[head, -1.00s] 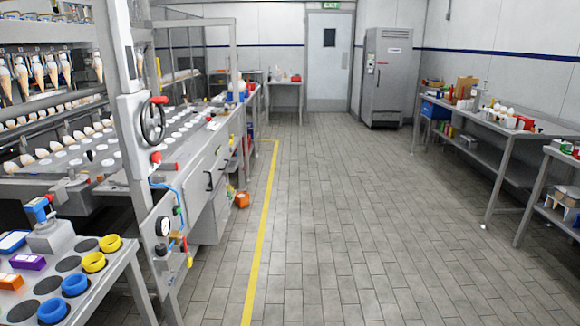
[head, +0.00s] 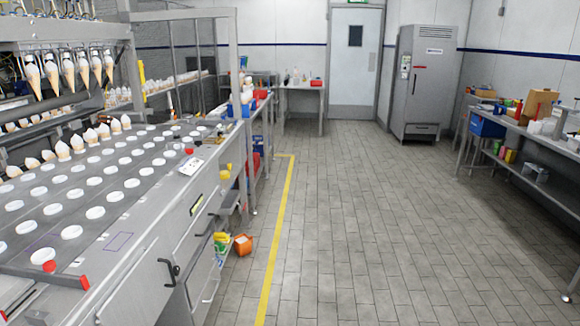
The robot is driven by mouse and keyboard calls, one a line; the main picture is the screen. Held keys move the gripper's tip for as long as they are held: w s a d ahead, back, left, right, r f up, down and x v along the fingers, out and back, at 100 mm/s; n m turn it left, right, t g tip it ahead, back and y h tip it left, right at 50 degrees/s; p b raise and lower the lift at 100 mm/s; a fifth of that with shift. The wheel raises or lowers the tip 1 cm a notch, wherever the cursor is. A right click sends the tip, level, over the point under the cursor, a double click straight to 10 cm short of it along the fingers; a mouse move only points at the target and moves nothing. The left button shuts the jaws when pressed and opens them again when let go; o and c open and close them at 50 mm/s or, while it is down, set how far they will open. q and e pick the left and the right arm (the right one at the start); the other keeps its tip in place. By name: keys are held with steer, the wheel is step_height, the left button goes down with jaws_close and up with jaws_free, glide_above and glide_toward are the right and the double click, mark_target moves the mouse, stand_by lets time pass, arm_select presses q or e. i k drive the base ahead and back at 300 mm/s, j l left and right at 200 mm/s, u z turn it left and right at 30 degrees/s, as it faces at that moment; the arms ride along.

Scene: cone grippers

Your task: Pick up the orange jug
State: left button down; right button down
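An orange jug (head: 243,245) stands on the tiled floor in the head view, left of the middle. It is close against the lower side of the steel machine and beside a small yellow and green item (head: 221,240). The yellow floor line runs just to its right. It is small in the picture, so its handle and opening are hard to make out. Neither of my grippers shows in the head view.
The long steel ice cream machine (head: 135,255) fills the left side, with cones along its back. The grey tiled floor (head: 390,220) is clear. A workbench (head: 525,135) with boxes lines the right wall. A steel cabinet (head: 423,80) stands at the back.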

mark_target(245, 244)
steer(key=i+j+u, duration=0.1)
steer(key=i+u, duration=0.35)
steer(key=i, duration=1.35)
steer(key=u, duration=4.65)
steer(key=l+z, duration=0.1)
steer(key=z, duration=4.55)
